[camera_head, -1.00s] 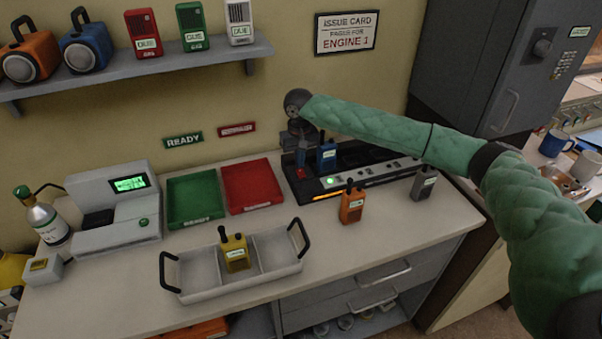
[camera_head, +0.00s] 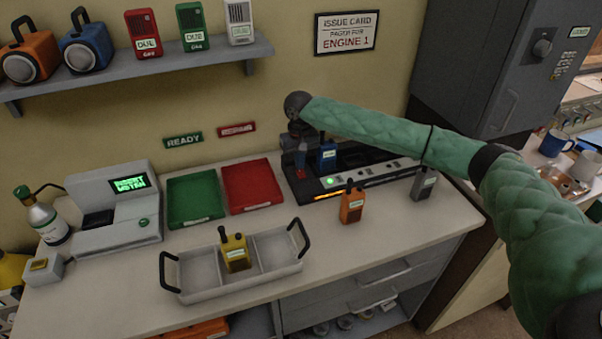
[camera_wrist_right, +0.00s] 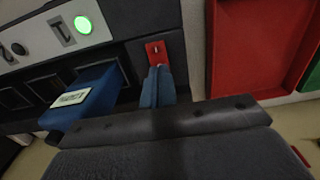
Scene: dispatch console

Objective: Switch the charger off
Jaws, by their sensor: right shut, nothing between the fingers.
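The charger (camera_head: 380,179) is a long black rack at the back right of the counter, with a grey strip and an amber lit edge. A green light (camera_head: 330,181) glows on it and also shows in the right wrist view (camera_wrist_right: 83,24). At its left end is a small red switch (camera_wrist_right: 154,50). My right gripper (camera_wrist_right: 158,72) is shut and empty, its blue-grey fingertips right at the switch and partly covering it. I cannot tell whether they touch. In the head view my right gripper (camera_head: 301,166) points down over the charger's left end. My left gripper is not in view.
A blue radio (camera_head: 327,156) stands in the charger close to my gripper. An orange radio (camera_head: 352,205) and a grey one (camera_head: 423,184) stand in front. Red (camera_head: 279,202) and green (camera_head: 220,215) trays lie to the left. A white carrier (camera_head: 205,291) holds a yellow radio.

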